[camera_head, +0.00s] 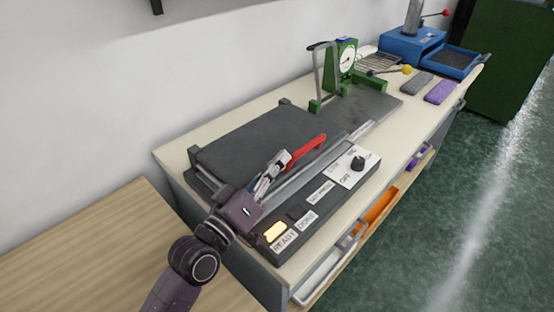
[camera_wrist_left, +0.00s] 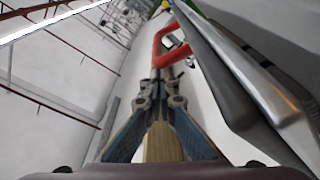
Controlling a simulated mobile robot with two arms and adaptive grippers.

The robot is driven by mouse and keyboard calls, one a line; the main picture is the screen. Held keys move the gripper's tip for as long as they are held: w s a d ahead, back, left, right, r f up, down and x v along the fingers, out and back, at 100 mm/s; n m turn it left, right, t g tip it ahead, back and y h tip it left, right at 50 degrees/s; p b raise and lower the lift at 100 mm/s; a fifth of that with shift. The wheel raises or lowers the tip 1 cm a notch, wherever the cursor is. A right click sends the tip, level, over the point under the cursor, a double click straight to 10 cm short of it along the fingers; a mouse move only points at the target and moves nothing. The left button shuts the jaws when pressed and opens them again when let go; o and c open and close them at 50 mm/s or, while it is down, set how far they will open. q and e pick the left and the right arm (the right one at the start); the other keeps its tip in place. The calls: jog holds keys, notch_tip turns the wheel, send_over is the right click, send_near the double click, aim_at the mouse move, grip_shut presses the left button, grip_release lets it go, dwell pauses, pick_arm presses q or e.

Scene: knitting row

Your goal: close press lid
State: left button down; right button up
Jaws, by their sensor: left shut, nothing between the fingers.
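The press lid (camera_head: 250,135) is a dark grey flat plate on the press and looks lowered or nearly so; I cannot tell whether it is fully shut. Its red handle (camera_head: 306,150) sticks up along the front edge. The handle also shows in the left wrist view (camera_wrist_left: 160,45). My left gripper (camera_head: 283,158) is shut and empty, close to the handle's near end; whether they touch is unclear. The press's control panel (camera_head: 325,187) has a lit READY lamp (camera_head: 275,232) and a black knob (camera_head: 357,163). My right gripper is not in view.
A green dial device (camera_head: 342,72) stands behind the press, with a yellow-knobbed lever (camera_head: 406,70). Farther back are grey (camera_head: 416,83) and purple (camera_head: 440,92) pieces and a blue machine (camera_head: 412,46). A wooden surface (camera_head: 80,255) lies at lower left.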

pick_arm(q)
jog(key=shift+d+f, duration=0.15)
jog(key=shift+f, duration=0.3)
jog(key=shift+s+a+f, duration=0.15)
jog(key=shift+s+a, duration=0.1)
jog(key=shift+s, duration=0.25)
jog(key=v, duration=0.7)
jog(key=r+v, duration=0.1)
jog(key=v, duration=0.3)
jog(key=shift+w+a, duration=0.1)
jog(key=shift+a, duration=0.15)
